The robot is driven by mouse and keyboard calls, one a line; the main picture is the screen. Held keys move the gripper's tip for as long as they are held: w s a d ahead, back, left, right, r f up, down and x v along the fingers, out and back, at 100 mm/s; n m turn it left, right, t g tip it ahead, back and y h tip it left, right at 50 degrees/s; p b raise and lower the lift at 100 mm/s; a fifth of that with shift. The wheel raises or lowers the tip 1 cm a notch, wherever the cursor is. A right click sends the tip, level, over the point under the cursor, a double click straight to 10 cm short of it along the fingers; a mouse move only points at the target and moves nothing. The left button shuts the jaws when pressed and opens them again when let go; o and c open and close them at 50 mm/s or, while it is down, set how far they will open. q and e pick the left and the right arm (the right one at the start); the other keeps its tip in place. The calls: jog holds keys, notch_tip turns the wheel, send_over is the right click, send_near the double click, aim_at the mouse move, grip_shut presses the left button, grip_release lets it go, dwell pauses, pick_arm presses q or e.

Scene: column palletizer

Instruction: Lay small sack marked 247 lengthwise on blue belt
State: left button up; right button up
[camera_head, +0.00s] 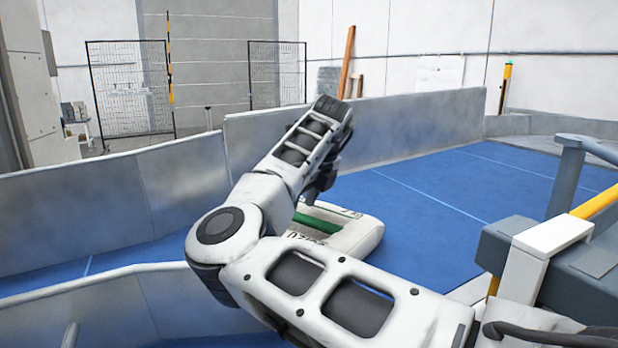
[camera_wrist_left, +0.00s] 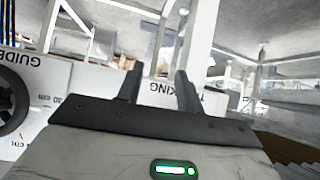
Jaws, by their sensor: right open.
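A pale sack (camera_head: 355,236) with a green band lies flat on the blue belt (camera_head: 440,188), partly hidden behind my right arm. Dark printing shows on its near side and top edge, but I cannot read 247 there. My right gripper (camera_head: 316,190) is open, with its dark fingers mostly hidden by the wrist. It is at the sack's far left end in the picture; I cannot tell whether it touches. My left gripper (camera_wrist_left: 160,88) shows in the left wrist view with its two fingers apart and nothing between them. It is not in the head view.
Grey metal side walls (camera_head: 360,128) border the belt at the back and left. A grey frame with a yellow bar (camera_head: 596,205) stands at the right. The belt to the right of the sack is clear. Mesh fence panels (camera_head: 130,88) stand far behind.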

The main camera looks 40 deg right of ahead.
aim_at(325, 205)
jog(key=shift+x, duration=1.35)
grip_shut()
jog(key=shift+d+r, duration=0.1)
dwell(0.6)
jog(key=shift+s+d+r, duration=0.1)
jog(key=shift+s+d, duration=0.1)
jog(key=shift+d, duration=0.8)
jog(key=shift+s+d+r, duration=0.1)
jog(key=shift+s+d, duration=0.15)
jog(key=shift+d, duration=0.75)
jog(key=shift+s+d+r, duration=0.1)
jog(key=shift+s+d, duration=0.1)
jog(key=shift+d, duration=0.45)
jog(key=shift+s+d+r, duration=0.15)
jog(key=shift+s+d, duration=0.1)
jog(key=shift+d, duration=0.4)
jog(key=shift+s+d, duration=0.2)
jog(key=shift+d, duration=0.55)
jog(key=shift+s+d, duration=0.2)
jog(key=shift+d, duration=0.5)
